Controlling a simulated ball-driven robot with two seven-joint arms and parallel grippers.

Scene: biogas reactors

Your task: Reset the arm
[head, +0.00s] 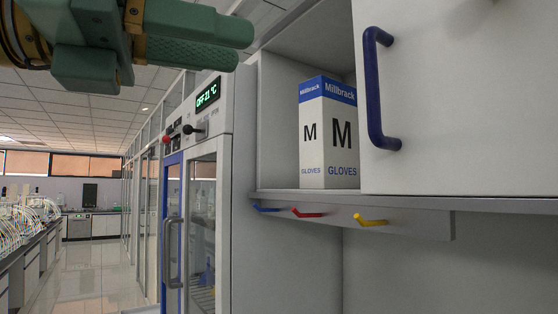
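My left gripper (222,42) is at the top left of the head view, with green fingers pointing right. One finger overlaps the other from this angle, so the gap between them cannot be judged. Nothing shows held in it. It is raised in front of the ceiling and the tall cabinet, to the left of the open shelf. My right gripper is not in view.
A white and blue Millbrack glove box (328,135) stands on a shelf (275,194). Beside it is a white door (470,100) with a dark blue handle (376,90). Coloured hooks (371,219) stick out below. A glass-doored cabinet (203,200) stands left; the aisle (95,275) is clear.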

